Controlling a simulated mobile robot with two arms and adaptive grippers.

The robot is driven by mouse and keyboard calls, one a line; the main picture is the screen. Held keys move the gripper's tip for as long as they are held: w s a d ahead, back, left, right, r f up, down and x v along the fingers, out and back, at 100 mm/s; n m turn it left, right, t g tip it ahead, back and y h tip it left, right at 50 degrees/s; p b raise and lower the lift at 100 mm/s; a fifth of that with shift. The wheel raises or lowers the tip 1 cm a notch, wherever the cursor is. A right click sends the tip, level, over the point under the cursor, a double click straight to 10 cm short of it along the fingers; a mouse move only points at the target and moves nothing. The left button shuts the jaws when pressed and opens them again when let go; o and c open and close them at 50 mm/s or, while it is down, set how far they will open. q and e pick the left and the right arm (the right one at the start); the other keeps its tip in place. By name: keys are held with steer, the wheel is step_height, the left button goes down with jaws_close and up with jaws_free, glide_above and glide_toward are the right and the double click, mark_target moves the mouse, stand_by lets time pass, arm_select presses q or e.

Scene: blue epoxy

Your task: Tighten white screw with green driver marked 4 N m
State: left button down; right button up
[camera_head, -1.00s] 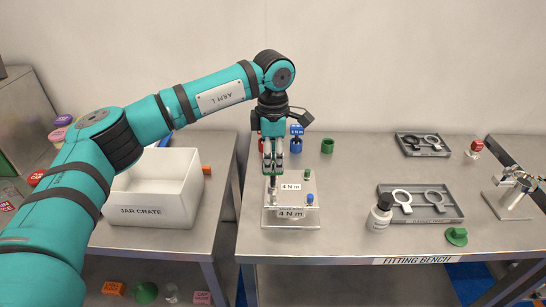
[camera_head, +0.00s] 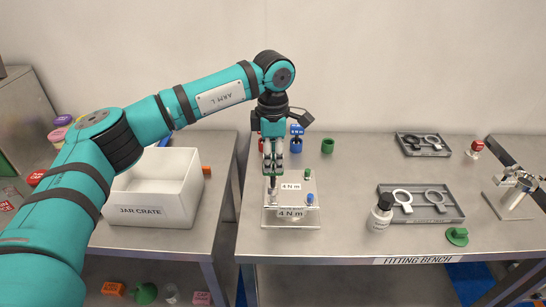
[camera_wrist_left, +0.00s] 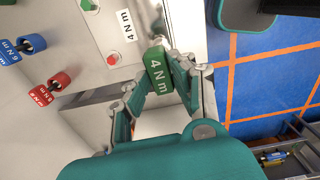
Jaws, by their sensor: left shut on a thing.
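My left gripper (camera_head: 274,158) is shut on the green driver, whose green block marked 4 N m (camera_wrist_left: 158,75) shows between its fingers in the wrist view. In the head view the gripper is over the left part of a clear fixture plate (camera_head: 308,216) on the fitting bench, with the driver's dark shaft (camera_head: 272,188) pointing down onto it. The fixture has 4 N m labels (camera_head: 291,187) and a blue-topped screw (camera_head: 309,198) at its right. I cannot make out the white screw; the driver's tip contact is too small to tell. My right gripper is not in view.
Red (camera_wrist_left: 58,82) and blue (camera_wrist_left: 30,44) drivers stand behind the fixture. A green cup (camera_head: 327,146) is farther back. A white bottle (camera_head: 380,213) and a grey tray (camera_head: 450,215) stand to the right.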

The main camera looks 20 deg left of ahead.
mark_target(273, 178)
arm_select(q)
steer(key=shift+f+b, duration=0.9)
steer(key=shift+f, duration=0.45)
steer(key=c, duration=1)
jaws_free()
steer(key=shift+c, duration=0.2)
steer(key=shift+c, duration=0.3)
